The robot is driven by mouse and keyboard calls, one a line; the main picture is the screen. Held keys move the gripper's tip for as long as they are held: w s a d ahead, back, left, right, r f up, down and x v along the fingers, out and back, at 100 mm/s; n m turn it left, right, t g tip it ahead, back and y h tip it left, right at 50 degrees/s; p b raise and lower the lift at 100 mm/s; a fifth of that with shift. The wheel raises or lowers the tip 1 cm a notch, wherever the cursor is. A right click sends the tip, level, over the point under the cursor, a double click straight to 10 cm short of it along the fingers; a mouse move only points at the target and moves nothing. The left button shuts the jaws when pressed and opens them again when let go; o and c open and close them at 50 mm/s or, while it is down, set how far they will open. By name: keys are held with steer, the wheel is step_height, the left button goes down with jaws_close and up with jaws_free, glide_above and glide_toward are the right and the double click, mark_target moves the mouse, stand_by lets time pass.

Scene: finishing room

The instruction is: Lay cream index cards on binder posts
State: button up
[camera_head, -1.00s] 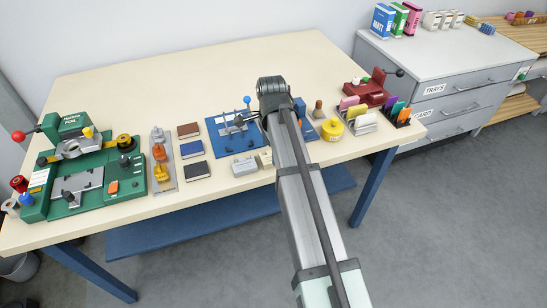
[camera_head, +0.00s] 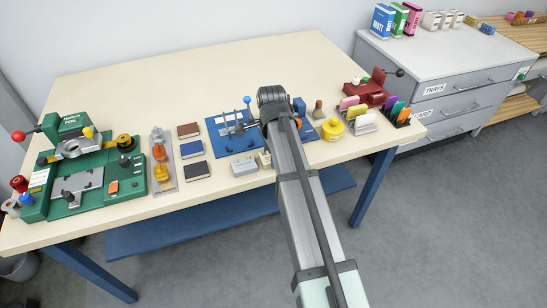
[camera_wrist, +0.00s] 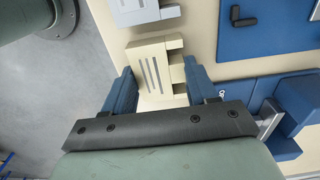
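In the wrist view, my gripper (camera_wrist: 157,70) is open, with one blue finger on each side of a cream slotted block (camera_wrist: 152,62). I cannot tell whether the fingers touch it or whether its pale lower part is a stack of cards. In the head view the cream block (camera_head: 264,159) shows partly beside my arm, at the table's front edge. The blue binder base (camera_head: 229,143) with its upright posts (camera_head: 237,116) stands just behind and left of it. The base also shows in the wrist view (camera_wrist: 280,35). My arm hides the gripper and the base's right part in the head view.
A grey slotted block (camera_head: 243,166) sits close left of the cream one. Three small books (camera_head: 193,149) and a green foil machine (camera_head: 80,180) are farther left. A yellow pot (camera_head: 332,127), card holders (camera_head: 362,121) and a red device (camera_head: 366,92) are right. The table's back (camera_head: 200,70) is clear.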

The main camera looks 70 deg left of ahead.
steer(key=c, duration=0.5)
steer(key=shift+o, duration=0.2)
steer(key=shift+r, duration=3.8)
steer(key=shift+n, duration=0.6)
steer(key=s+a, duration=0.3)
steer(key=s, duration=0.1)
steer(key=s+a, duration=0.4)
steer(key=shift+a+f, duration=0.15)
steer(key=shift+f, duration=0.05)
steer(key=a+m, duration=0.1)
steer(key=a, duration=0.2)
steer(key=shift+a+r, duration=0.1)
steer(key=shift+a, duration=0.25)
